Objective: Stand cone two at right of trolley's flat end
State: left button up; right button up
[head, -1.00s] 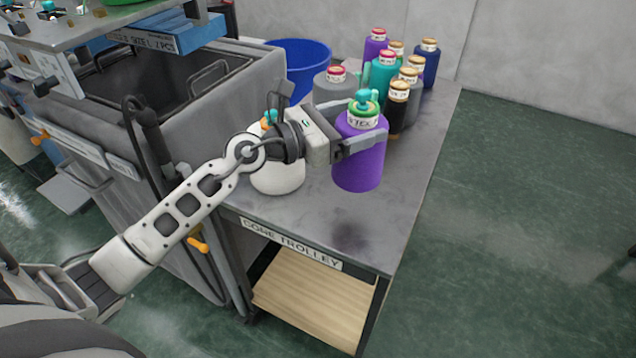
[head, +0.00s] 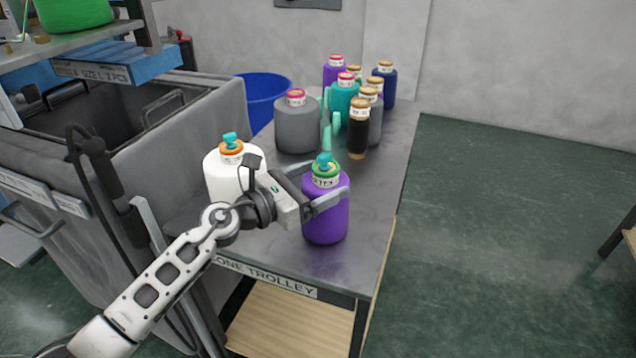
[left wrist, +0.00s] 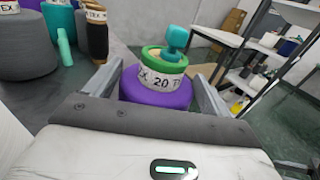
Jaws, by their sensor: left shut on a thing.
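A purple cone (head: 326,218) with a green top ring and a teal piece on it is upright at the near end of the cone trolley (head: 345,262). My left gripper (head: 326,200) has its fingers on both sides of the purple cone and is shut on it. In the left wrist view the purple cone (left wrist: 156,92) sits between the two fingers, its label reading 20. I cannot tell if its base touches the top. A white cone (head: 222,178) with an orange ring and teal piece stands to its left. My right gripper does not show.
A grey cone (head: 297,130) stands farther back, near a small teal item (head: 327,140). Several teal, black, purple and blue cones crowd the far end. A grey bin (head: 190,120) borders the trolley's left; a blue tub (head: 265,88) is behind. Floor at right is clear.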

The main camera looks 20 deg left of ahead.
pick_arm(q)
jog(key=o, duration=1.4)
jog(key=shift+o, duration=0.2)
jog(key=b+v, duration=0.3)
jog(key=v, duration=0.9)
